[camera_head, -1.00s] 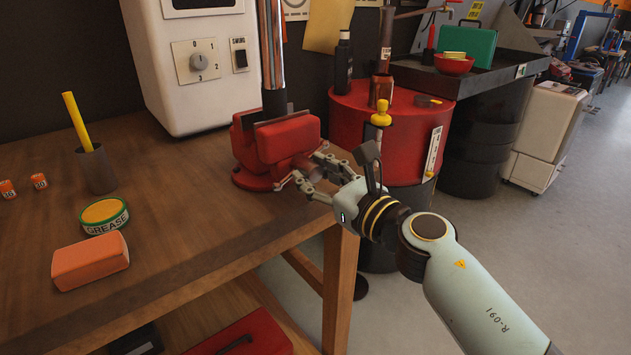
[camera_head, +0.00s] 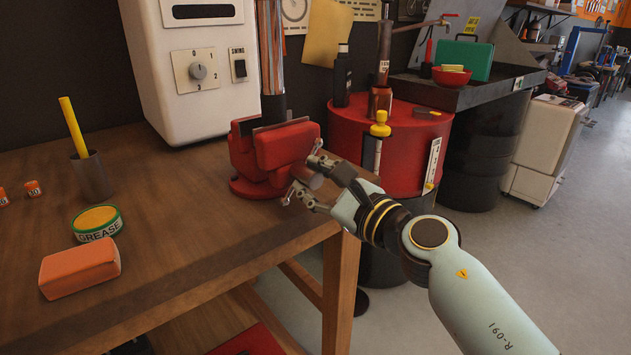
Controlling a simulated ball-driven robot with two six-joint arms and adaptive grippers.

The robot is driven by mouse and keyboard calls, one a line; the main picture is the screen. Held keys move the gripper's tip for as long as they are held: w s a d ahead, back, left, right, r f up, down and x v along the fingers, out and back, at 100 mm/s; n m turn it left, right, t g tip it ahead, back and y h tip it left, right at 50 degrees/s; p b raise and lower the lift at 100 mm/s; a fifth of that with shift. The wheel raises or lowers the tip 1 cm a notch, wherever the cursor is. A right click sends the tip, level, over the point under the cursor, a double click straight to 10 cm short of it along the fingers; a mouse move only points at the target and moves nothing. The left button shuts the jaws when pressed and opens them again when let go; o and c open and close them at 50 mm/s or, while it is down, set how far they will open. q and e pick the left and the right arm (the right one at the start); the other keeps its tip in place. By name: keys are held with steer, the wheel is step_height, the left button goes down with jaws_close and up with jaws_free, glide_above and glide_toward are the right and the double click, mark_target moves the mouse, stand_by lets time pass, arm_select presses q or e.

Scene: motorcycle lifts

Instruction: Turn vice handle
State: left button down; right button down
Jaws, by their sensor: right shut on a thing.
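The red bench vice (camera_head: 285,146) stands at the right front corner of the wooden workbench, its jaws facing up. Its short handle (camera_head: 308,178) is at the front end, facing my right gripper, and is partly hidden by the fingers. My right gripper (camera_head: 306,179) reaches in from the lower right, with one finger above the handle and one below. It is shut on the handle. My left gripper is not in view.
On the workbench (camera_head: 190,235) are an orange block (camera_head: 80,268), a grease tin (camera_head: 98,222) and a dark cup (camera_head: 92,178) with a yellow stick. A white machine (camera_head: 190,100) stands behind. A red drum (camera_head: 400,165) is close behind my right gripper.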

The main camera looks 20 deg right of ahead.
steer(key=shift+w+r, duration=0.1)
steer(key=shift+r, duration=0.1)
steer(key=c, duration=0.9)
jaws_free()
steer(key=shift+f, duration=0.1)
steer(key=shift+c, duration=0.2)
steer(key=shift+s+d+f, duration=0.15)
steer(key=shift+s, duration=0.3)
steer(key=v, duration=1.1)
